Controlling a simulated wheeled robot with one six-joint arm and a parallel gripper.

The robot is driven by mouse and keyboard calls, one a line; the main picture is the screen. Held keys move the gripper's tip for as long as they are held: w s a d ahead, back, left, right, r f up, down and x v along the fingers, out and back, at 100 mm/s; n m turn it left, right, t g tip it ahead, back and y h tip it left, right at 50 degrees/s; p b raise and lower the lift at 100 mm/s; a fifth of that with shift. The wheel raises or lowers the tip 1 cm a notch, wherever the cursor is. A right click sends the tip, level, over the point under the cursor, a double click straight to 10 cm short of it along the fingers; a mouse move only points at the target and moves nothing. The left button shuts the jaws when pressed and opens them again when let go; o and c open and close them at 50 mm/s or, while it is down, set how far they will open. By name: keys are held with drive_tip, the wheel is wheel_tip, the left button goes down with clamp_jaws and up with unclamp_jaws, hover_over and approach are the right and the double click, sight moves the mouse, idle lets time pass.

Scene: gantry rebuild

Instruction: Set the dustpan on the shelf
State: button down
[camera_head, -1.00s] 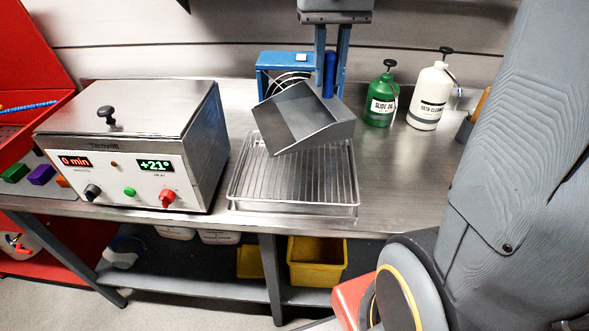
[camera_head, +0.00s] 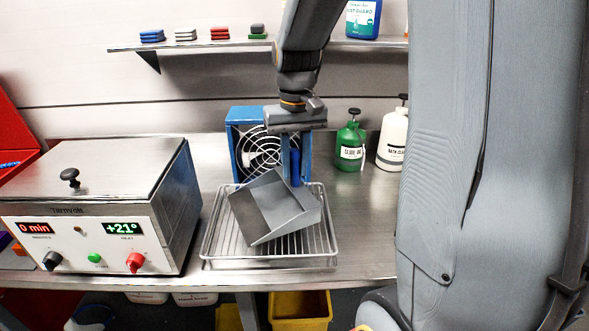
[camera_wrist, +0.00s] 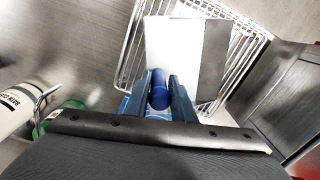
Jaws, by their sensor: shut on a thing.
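The grey dustpan (camera_head: 270,208) with a blue handle (camera_head: 296,166) is tilted over the wire rack tray in the head view. My gripper (camera_head: 294,160) is shut on the blue handle, fingers pointing down. In the wrist view the handle (camera_wrist: 159,90) sits between my two fingers and the grey pan (camera_wrist: 186,55) extends beyond them, over the rack. I cannot tell whether the pan touches the rack. The wall shelf (camera_head: 200,46) runs along the back wall, above and behind my gripper; my arm hides part of it.
The shelf holds several small coloured stacks (camera_head: 220,33) and a blue bottle (camera_head: 363,18). Below are the wire rack tray (camera_head: 210,250), a blue fan unit (camera_head: 240,125), a heated bath (camera_head: 100,200), a green bottle (camera_head: 349,145) and a white bottle (camera_head: 391,142). Bare shelf shows between the stacks.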

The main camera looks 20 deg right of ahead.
drive_tip(key=shift+f, duration=0.75)
drive_tip(key=c, duration=1.5)
unclamp_jaws()
drive_tip(key=shift+r, duration=0.1)
